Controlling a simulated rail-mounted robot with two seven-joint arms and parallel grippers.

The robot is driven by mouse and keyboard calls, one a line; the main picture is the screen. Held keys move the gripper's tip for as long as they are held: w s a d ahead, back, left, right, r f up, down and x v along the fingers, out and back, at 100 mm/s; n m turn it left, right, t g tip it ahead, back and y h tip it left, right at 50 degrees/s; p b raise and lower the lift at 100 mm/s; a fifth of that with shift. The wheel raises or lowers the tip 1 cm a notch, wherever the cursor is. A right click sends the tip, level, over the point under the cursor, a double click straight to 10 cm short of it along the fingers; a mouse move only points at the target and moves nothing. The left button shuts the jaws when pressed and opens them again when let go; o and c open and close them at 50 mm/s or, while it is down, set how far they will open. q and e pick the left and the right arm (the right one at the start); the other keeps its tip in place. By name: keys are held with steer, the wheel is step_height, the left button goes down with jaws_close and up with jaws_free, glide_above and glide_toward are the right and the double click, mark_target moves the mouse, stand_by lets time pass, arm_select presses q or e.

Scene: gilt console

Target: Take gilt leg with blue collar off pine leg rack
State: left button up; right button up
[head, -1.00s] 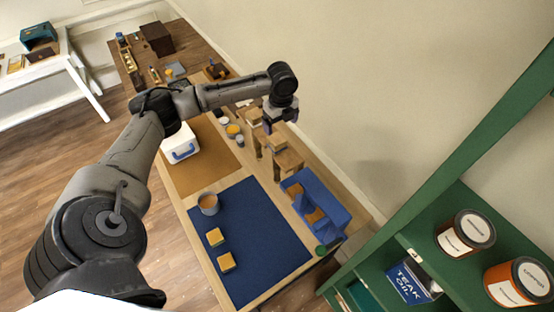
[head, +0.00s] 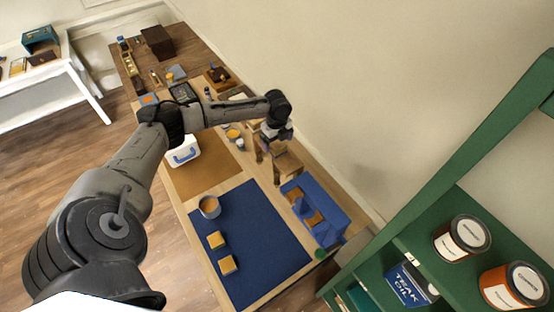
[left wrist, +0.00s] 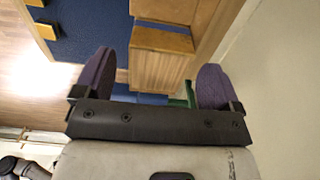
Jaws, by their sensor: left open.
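The pine leg rack (head: 286,164) stands by the wall side of the bench, with wooden posts and blocks. My left gripper (head: 276,133) is over its far part in the head view and hides some of it. In the left wrist view my left gripper (left wrist: 157,62) is open, with its two purple-grey fingers apart. A pine block of the rack (left wrist: 160,68) shows between and beyond the fingers, with nothing visibly gripped. My right gripper is not in view.
A blue cradle (head: 327,222) with wooden pieces stands just nearer than the rack. A blue mat (head: 262,245) holds a tin (head: 209,207) and two yellow-topped blocks. A white-and-blue box (head: 183,152) sits farther back. The green shelf (head: 400,210) rises at the right.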

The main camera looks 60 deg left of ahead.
arm_select(q)
steer(key=shift+d+f+p, duration=0.15)
steer(key=shift+f+p, duration=0.2)
steer(key=shift+f, duration=1.5)
steer(key=c, duration=1.5)
